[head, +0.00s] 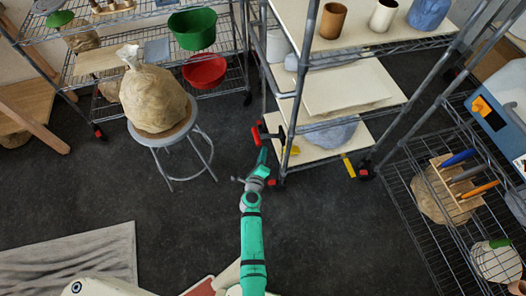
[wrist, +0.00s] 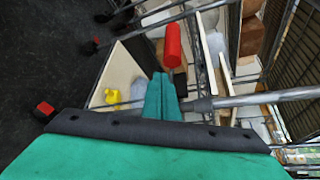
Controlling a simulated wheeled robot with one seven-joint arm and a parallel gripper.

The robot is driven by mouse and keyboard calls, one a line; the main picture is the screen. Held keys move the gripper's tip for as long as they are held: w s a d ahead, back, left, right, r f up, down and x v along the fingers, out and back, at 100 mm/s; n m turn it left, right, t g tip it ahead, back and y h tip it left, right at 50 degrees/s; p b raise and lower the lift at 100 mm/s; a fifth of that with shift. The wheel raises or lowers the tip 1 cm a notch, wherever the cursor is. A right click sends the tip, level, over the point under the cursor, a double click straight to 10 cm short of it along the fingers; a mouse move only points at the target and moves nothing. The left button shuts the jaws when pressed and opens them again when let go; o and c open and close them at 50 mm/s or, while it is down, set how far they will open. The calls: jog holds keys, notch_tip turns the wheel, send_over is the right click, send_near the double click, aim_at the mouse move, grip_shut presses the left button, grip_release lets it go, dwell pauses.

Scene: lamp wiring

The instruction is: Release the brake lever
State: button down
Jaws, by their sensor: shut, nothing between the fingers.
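A red cylindrical grip (head: 257,132), which looks like the brake lever's handle, stands at the left front post of the tall wire-post shelf unit. In the wrist view the red grip (wrist: 173,45) is just beyond my fingertips. My teal gripper (head: 263,155) is shut and empty, close below the grip in the head view. In the wrist view its fingers (wrist: 161,82) are together, and I see a dark gap between them and the grip. I cannot tell how far apart they are in depth. The lever's pivot is hidden or too small to make out.
The shelf unit's lower cream shelf (head: 310,150) and posts are close to my gripper. Its casters have red parts (head: 272,182). A stool (head: 172,135) with a tan sack stands left. A wire rack (head: 440,220) stands right. The front floor is mostly clear.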

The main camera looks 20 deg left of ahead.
jog(key=s+d+r, duration=0.3)
jog(key=s+d, duration=0.2)
jog(key=s, duration=0.3)
dwell(0.6)
jog(key=shift+s, duration=0.1)
dwell(0.4)
jog(key=s+d+r+n+h, duration=0.1)
jog(key=s+d+r+n, duration=0.25)
jog(key=s, duration=0.55)
jog(key=s+d+r+n+h, duration=0.1)
jog(key=s+d+r+n, duration=0.3)
jog(key=s, duration=0.5)
jog(key=s+d+r+n, duration=0.3)
jog(key=s+r+n, duration=1.1)
jog(key=s+n, duration=0.1)
jog(key=shift+s+r+y, duration=0.3)
jog(key=shift+s, duration=0.05)
